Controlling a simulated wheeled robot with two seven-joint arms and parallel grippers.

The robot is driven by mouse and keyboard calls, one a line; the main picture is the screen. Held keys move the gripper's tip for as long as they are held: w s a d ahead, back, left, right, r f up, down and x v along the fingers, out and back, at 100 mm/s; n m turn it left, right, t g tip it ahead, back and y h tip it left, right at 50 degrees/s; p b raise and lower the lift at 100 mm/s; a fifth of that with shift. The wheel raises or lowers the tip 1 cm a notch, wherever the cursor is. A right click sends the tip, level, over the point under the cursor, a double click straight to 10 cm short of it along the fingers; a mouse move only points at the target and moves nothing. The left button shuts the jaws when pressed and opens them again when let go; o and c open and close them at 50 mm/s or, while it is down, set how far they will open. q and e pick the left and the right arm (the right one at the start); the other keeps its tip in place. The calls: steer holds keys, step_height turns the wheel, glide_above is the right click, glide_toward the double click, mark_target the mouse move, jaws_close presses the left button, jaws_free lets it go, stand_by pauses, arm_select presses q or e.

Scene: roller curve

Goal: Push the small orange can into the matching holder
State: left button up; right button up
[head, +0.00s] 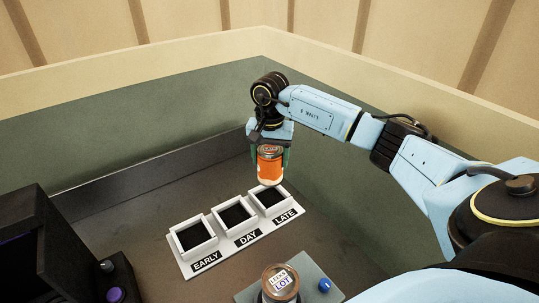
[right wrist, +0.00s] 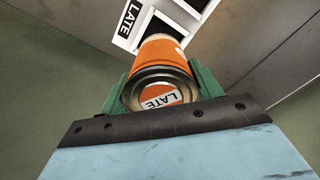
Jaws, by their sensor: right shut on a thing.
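The small orange can (head: 270,168) is upright between the fingers of my right gripper (head: 270,158). It is orange above and white below, and in the right wrist view the can (right wrist: 163,62) has a "LATE" label on its end. My right gripper (right wrist: 160,90) is shut on it. The can is above or just behind the holder marked LATE (head: 285,203), the rightmost of three white square holders; I cannot tell the exact gap. The DAY holder (head: 250,228) and EARLY holder (head: 212,248) have dark, empty-looking insides. My left gripper is not in view.
A round can-like object with a printed label (head: 279,281) stands on a grey base with a blue knob (head: 325,285) at the front. A dark box with knobs (head: 85,262) is at the left. Low grey walls (head: 150,178) edge the brown surface, which is clear behind the holders.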

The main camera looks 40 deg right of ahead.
step_height(320, 180, down, 6)
steer(key=b, duration=0.3)
steer(key=shift+b, duration=0.4)
steer(key=shift+f+b, duration=0.55)
steer(key=shift+f, duration=0.25)
steer(key=shift+f+b, duration=0.75)
stand_by(1.5)
steer(key=o, duration=1.4)
steer(key=shift+c, duration=0.2)
steer(key=shift+r, duration=0.1)
steer(key=shift+s+r+p, duration=0.1)
steer(key=shift+r+p, duration=2.85)
steer(key=shift+r, duration=1.5)
